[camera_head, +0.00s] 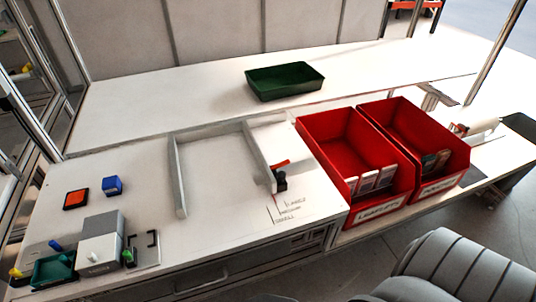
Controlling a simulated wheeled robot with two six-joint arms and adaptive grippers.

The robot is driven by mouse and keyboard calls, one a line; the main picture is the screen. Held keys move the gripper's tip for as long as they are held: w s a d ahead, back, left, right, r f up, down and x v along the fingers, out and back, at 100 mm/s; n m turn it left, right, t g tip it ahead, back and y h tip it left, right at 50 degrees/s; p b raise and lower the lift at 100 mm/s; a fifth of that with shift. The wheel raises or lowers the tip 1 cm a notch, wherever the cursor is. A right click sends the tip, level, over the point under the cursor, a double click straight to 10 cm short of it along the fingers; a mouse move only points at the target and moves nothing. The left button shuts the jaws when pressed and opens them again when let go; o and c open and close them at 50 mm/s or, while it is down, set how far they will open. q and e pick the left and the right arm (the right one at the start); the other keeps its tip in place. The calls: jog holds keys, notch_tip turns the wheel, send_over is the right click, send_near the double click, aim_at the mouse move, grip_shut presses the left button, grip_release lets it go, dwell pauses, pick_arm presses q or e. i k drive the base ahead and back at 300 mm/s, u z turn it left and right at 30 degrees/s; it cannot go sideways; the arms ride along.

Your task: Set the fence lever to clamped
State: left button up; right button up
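The fence lever (281,164) is a small orange-red handle on a black block (280,182). It sits at the front end of the right fence bar (259,157) on the white table. The handle looks roughly level and points to the upper right. Whether that is its clamped position I cannot tell. The left fence bar (179,177) and a back bar (212,130) complete a pale U-shaped frame. Size lines with printed labels (288,210) are on the table just in front of the lever. Neither of my grippers is in view.
Two red bins (328,130) (395,107) with cards inside stand right of the lever. A dark green tray (284,81) lies on the rear surface. A grey-white box (101,240), blue block (112,185) and green tray (53,270) are at left. The area inside the frame is clear.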

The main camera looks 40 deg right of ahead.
aim_at(287, 162)
jog(key=u, duration=2.6)
jog(key=k, duration=1.75)
jog(key=z, duration=2)
